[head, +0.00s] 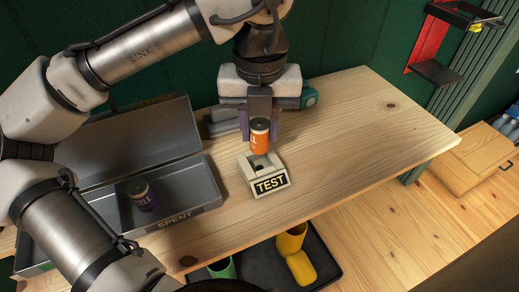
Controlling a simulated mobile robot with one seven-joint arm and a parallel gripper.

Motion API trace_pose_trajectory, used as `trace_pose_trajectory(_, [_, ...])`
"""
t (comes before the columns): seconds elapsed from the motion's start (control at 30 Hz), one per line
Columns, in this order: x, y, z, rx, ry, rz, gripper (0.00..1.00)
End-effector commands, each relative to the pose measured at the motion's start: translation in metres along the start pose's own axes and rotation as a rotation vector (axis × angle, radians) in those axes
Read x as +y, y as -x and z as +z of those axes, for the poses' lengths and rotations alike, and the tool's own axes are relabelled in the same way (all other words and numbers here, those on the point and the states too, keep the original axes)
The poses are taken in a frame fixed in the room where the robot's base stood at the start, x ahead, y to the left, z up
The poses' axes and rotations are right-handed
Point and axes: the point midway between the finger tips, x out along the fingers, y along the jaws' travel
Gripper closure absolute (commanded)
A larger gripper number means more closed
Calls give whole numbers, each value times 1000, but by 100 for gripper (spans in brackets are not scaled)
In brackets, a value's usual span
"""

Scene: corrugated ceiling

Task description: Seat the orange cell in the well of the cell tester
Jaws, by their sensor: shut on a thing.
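The orange cell (260,138) is an upright cylinder with a dark top and white lettering. My gripper (259,124) points down and is shut on it. The cell tester (246,167) is a small pale block with a dark well (260,167) and a black TEST label on its front. It stands on the wooden table (330,160). The cell is at the back of the tester in the picture, over or just behind the well. I cannot tell whether its lower end touches the tester.
A grey metal case (205,190) marked SPENT stands open at the left with a purple cell (142,196) in it. A grey and green device (309,98) is behind my gripper. The table's right side is clear. A dark tray (322,272) with yellow and green cups sits below the front edge.

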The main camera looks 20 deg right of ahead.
Motion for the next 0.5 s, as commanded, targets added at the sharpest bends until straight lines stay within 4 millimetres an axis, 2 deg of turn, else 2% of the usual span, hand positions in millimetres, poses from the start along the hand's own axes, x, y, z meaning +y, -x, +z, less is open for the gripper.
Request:
trace_pose_trajectory(0.17, [0,-15,0,0,2,0,96])
trace_pose_trajectory(0.4, [0,-50,0,1,2,0,96])
trace_pose_trajectory(0.5, [0,-55,0,-1,0,-1,96])
